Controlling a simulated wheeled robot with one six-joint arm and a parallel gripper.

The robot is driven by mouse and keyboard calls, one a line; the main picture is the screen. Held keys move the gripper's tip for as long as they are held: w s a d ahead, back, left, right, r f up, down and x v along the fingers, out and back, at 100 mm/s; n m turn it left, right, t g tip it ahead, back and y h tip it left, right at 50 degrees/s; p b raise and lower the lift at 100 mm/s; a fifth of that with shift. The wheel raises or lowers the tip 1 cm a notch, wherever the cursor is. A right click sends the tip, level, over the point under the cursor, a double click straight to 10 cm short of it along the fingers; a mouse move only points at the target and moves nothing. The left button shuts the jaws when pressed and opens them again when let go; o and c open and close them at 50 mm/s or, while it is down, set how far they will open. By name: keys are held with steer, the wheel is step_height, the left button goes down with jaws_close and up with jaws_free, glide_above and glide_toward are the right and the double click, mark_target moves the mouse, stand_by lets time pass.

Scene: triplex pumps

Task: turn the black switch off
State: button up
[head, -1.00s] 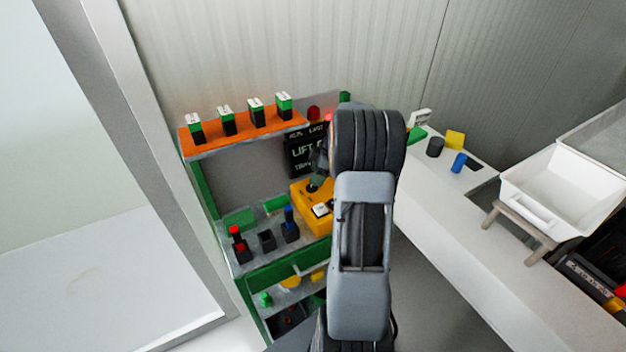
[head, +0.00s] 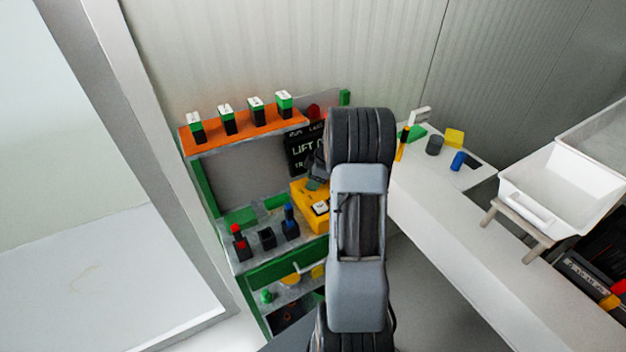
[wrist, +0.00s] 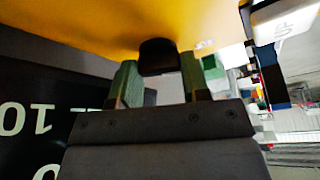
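The yellow control box (head: 306,195) stands on the workbench, partly hidden by my arm in the head view. In the wrist view its yellow face (wrist: 90,22) fills the top. The black switch (wrist: 158,56) sticks out from that face. My gripper (wrist: 159,68) has its two green fingers apart, one on each side of the switch. The gaps are very small, and I cannot tell whether the fingers touch it. In the head view my gripper (head: 316,178) is at the box and small. A white switch marked UP (wrist: 285,22) is at the upper right.
A black lettered board (head: 300,150) stands behind the box. Red (head: 241,245) and blue (head: 290,222) handles stand left of it. An orange shelf (head: 235,137) holds several green-black blocks. A white counter (head: 430,205) with small items and a white bin (head: 555,185) lies right.

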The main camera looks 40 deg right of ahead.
steer(key=shift+c, duration=0.6)
steer(key=shift+f+b, duration=0.15)
steer(key=shift+b, duration=0.25)
steer(key=shift+f+m+b, duration=0.1)
steer(key=shift+m+b, duration=0.6)
steer(key=shift+b, duration=0.15)
steer(key=m+t+h+b, duration=0.1)
steer(key=m+b, duration=0.2)
steer(key=b, duration=0.1)
steer(key=m+h+b, duration=0.1)
steer(key=m, duration=0.2)
steer(key=shift+a+m+t+h+b, duration=0.1)
steer(key=shift+m+t+h+b, duration=0.3)
steer(key=shift+r+m+h, duration=0.25)
steer(key=shift+m+h, duration=0.35)
steer(key=shift+m, duration=1.4)
steer(key=o, duration=0.6)
